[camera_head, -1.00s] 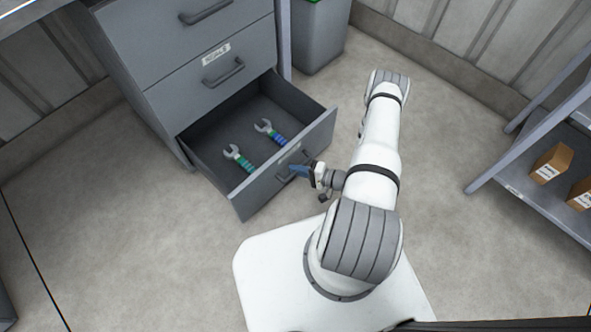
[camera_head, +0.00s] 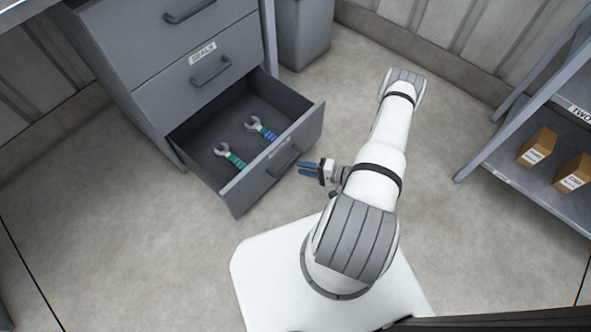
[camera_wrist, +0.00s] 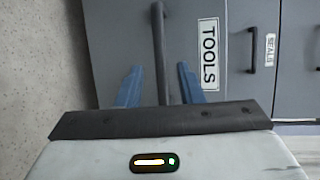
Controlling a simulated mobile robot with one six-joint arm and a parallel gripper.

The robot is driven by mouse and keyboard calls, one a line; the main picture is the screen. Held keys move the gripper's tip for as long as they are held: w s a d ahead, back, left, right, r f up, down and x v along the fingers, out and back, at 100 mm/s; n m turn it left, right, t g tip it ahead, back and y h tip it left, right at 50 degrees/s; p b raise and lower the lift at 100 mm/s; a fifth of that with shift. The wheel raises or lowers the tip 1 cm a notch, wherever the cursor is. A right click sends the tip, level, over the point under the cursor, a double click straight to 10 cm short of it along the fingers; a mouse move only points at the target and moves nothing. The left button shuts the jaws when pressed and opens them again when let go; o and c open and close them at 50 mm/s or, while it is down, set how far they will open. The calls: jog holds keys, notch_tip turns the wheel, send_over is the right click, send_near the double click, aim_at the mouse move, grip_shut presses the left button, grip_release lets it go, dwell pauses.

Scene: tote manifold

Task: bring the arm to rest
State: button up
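My gripper (camera_head: 308,168) is open and empty, its two blue fingers apart. It is just in front of the open lower drawer (camera_head: 240,196), with a small gap to the drawer's handle (camera_head: 284,162). In the wrist view, my gripper (camera_wrist: 160,85) points at the drawer front, labelled TOOLS (camera_wrist: 209,57). The handle (camera_wrist: 158,45) shows between the fingers there. My white arm reaches up and bends back toward the drawer.
A green-handled wrench (camera_head: 229,157) and a blue-handled wrench (camera_head: 260,129) lie in the drawer. The SEALS drawer (camera_head: 180,90) above is shut. A grey bin (camera_head: 303,35) stands behind. A shelf (camera_head: 520,186) with cartons is at right. Floor at left is clear.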

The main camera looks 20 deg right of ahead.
jog(key=shift+s+d, duration=0.4)
jog(key=shift+d, duration=0.15)
jog(key=shift+a, duration=0.1)
jog(key=w+a+r+n+g+p, duration=0.15)
jog(key=r+g+p, duration=0.3)
jog(key=r, duration=0.95)
jog(key=a+r+n+g+h+p, duration=0.1)
jog(key=a+r+n+g+p, duration=0.3)
jog(key=r, duration=0.9)
jog(key=w+d+r+n+g+p, duration=0.15)
jog(key=r+p, duration=0.35)
jog(key=r, duration=0.9)
jog(key=s+a+r+t+h+p, duration=0.1)
jog(key=s+r+h+p, duration=0.2)
jog(key=r, duration=1)
jog(key=s+a+r+n+h+p, duration=0.1)
jog(key=s+r+h+p, duration=0.3)
jog(key=r, duration=1)
jog(key=s+a+r+t+h+p, duration=0.1)
jog(key=s+r+h+p, duration=0.3)
jog(key=s+r+p, duration=0.4)
notch_tip(320, 180, up, 6)
jog(key=shift+a+r+n+t+p, duration=0.1)
jog(key=shift+a+n+t+p, duration=0.2)
jog(key=shift+a+p, duration=0.65)
jog(key=shift+d, duration=0.2)
